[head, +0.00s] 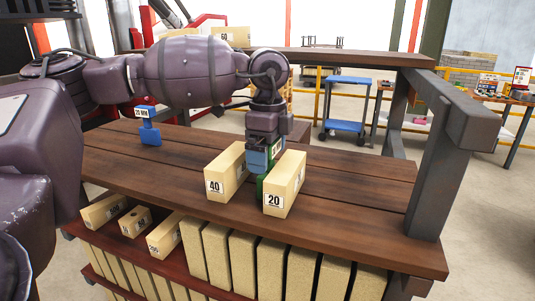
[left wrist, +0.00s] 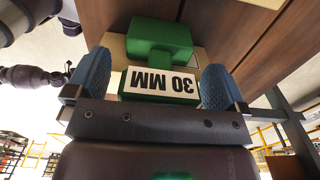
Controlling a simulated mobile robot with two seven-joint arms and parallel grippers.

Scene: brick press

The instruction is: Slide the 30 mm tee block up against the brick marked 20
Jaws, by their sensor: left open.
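The green 30 mm tee block (head: 262,186) stands on the bench between two cream bricks, partly hidden by my left gripper (head: 264,158). The brick marked 20 (head: 284,184) is on its right and the brick marked 40 (head: 226,172) on its left. Whether the block touches either brick I cannot tell. In the left wrist view the tee block (left wrist: 160,40) shows its upside-down "30 MM" label, between the blue fingers of my left gripper (left wrist: 156,88). The fingers are open, one on each side of the labelled part. My right gripper is not in view.
A blue tee block (head: 150,135) with a white label stands at the left on the wooden bench (head: 350,190). Several bricks, such as one at the left (head: 103,211), sit on a lower shelf. A grey post (head: 432,160) rises at the right. The bench right of brick 20 is clear.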

